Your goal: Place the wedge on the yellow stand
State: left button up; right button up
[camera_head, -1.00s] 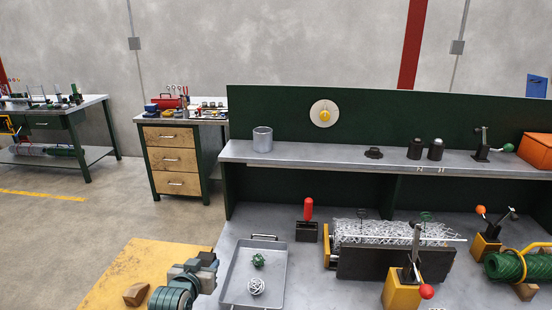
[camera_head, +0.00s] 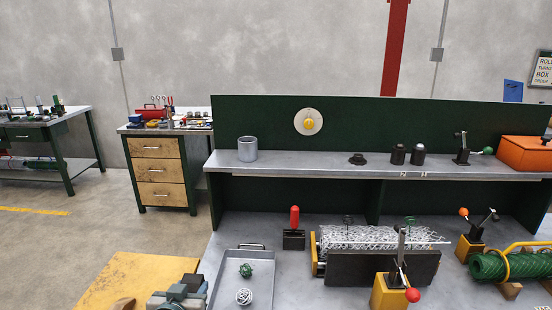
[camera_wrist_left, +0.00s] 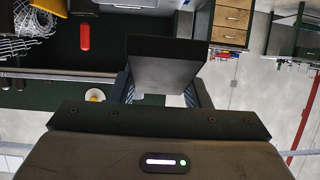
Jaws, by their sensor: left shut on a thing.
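My left gripper (camera_head: 180,291) shows at the bottom edge of the head view, left of the tray. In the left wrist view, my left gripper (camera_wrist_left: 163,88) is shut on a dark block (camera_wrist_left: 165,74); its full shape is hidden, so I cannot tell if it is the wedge. A brown wedge-shaped block (camera_head: 122,304) lies on a yellow surface (camera_head: 140,278), partly cut off by the frame. A smaller brown wedge (camera_head: 511,291) sits by the green roll (camera_head: 500,267). Yellow bases (camera_head: 389,293) and (camera_head: 468,248) carry levers; I cannot tell which yellow thing is the stand. My right gripper is not seen.
A grey tray (camera_head: 223,268) holds a green ball and a white wire ball. Wire mesh (camera_head: 370,238) lies behind a dark plate (camera_head: 370,268) in the middle of the bench. A red-handled tool (camera_head: 294,238) stands behind the tray. A shelf (camera_head: 300,172) runs along the back.

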pick_arm(q)
jog(key=w+a+f, duration=0.1)
jog(key=w+f, duration=0.2)
jog(key=f, duration=0.1)
jog(key=w+a+f, duration=0.2)
jog(key=w+f, duration=0.1)
jog(key=f, duration=0.1)
jog(key=w+a+f, duration=0.1)
jog(key=w+f, duration=0.2)
jog(key=shift+w+a+f, duration=0.2)
jog(key=shift+w+f, duration=0.1)
jog(key=shift+f, duration=0.1)
notch_tip(320, 180, down, 4)
jog(key=shift+r+p, duration=0.1)
jog(key=shift+p, duration=0.3)
jog(key=shift+f, duration=0.3)
jog(key=shift+f, duration=0.15)
jog(key=o, duration=0.9)
